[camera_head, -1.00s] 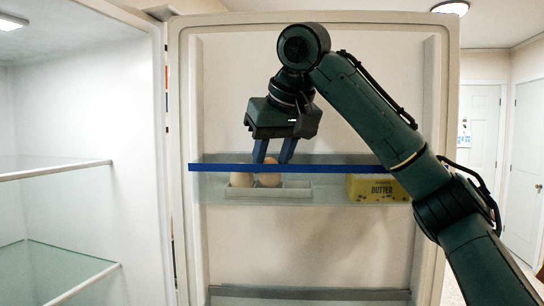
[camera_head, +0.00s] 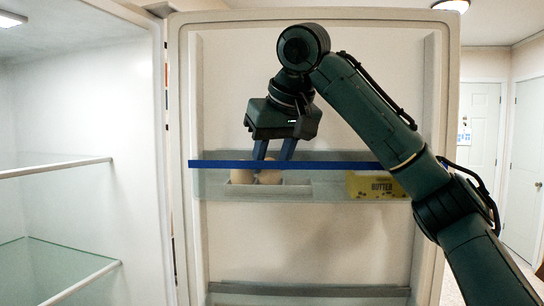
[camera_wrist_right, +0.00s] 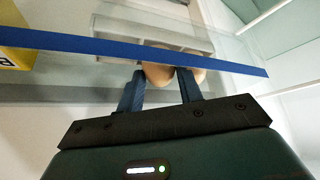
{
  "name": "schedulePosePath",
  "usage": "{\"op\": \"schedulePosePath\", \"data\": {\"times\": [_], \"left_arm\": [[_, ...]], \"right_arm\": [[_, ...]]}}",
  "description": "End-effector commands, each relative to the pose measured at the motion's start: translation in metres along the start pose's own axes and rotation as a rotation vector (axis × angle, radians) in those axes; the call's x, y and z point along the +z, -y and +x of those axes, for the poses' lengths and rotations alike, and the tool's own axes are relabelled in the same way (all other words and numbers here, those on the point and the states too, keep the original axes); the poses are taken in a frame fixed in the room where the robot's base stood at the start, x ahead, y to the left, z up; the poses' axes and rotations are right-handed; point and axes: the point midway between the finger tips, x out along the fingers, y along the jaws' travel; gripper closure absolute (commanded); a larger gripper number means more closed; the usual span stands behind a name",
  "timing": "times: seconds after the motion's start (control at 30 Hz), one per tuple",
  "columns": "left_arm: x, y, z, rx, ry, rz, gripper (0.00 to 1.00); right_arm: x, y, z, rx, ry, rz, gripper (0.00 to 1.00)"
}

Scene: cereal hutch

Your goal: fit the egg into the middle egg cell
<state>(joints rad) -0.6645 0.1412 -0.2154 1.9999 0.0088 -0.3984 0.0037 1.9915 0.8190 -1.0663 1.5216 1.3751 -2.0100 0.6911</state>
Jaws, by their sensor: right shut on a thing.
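My right gripper (camera_head: 272,156) reaches down behind the blue rail of the door shelf. It is shut on a brown egg (camera_head: 269,177), which also shows between the fingers in the right wrist view (camera_wrist_right: 158,74). The held egg is at the pale egg tray (camera_head: 298,190), its lower part hidden by the tray's front. A second egg (camera_head: 241,177) stands at the tray's left end, close beside the held one. The tray's right part looks empty. I cannot tell whether the held egg touches the cell floor. My left gripper is not in view.
A yellow butter box (camera_head: 372,186) stands on the same shelf, right of the tray. The blue rail (camera_head: 222,164) runs along the shelf's front, close to my fingers. Glass fridge shelves (camera_head: 60,168) are at the left.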

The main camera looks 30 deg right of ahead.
Motion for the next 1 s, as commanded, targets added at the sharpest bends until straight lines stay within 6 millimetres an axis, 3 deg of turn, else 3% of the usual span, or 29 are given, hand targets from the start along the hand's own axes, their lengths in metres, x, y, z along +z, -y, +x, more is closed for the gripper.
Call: {"op": "schedulePosePath", "data": {"times": [0.47, 0.5, 0.77, 1.0], "left_arm": [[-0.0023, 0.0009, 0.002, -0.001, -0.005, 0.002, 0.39], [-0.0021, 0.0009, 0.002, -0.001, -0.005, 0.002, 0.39], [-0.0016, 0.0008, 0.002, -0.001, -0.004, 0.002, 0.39], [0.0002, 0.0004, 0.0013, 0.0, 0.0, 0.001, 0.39]], "right_arm": [[0.001, -0.0001, 0.0016, 0.0, -0.001, 0.0, 0.75], [0.001, -0.0001, 0.0017, 0.0, -0.001, 0.0, 0.61], [0.001, 0.0, 0.0018, 0.0, 0.0, 0.0, 0.4], [0.0013, 0.0006, 0.0021, 0.0, 0.001, -0.002, 0.39]]}}
